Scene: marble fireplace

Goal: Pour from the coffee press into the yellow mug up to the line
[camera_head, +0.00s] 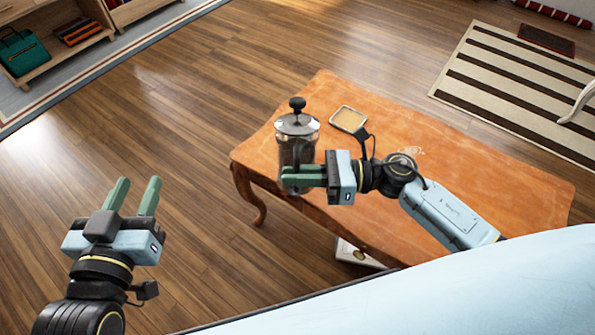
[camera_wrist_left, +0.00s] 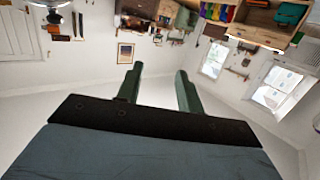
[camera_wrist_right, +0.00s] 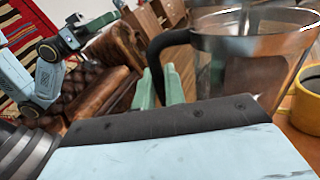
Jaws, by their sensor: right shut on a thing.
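The coffee press (camera_head: 297,127) is a glass jug with a metal lid and black knob, near the left end of the wooden table. It looks upright; I cannot tell whether its base touches the tabletop. My right gripper (camera_head: 290,176) is shut on its black handle (camera_wrist_right: 165,43); the jug fills the upper right of the right wrist view (camera_wrist_right: 250,50). The yellow mug (camera_wrist_right: 306,108) shows partly at the right edge of that view, beside the press, with dark inside. The mug is hidden in the head view, and its line is not visible. My left gripper (camera_head: 134,194) is open and empty, left of the table.
The orange-brown wooden table (camera_head: 480,170) has bare surface to the right. A small shallow tray (camera_head: 348,119) lies behind my right gripper. Open wooden floor surrounds the table. A striped rug (camera_head: 500,85) and low shelves (camera_head: 60,50) are farther off.

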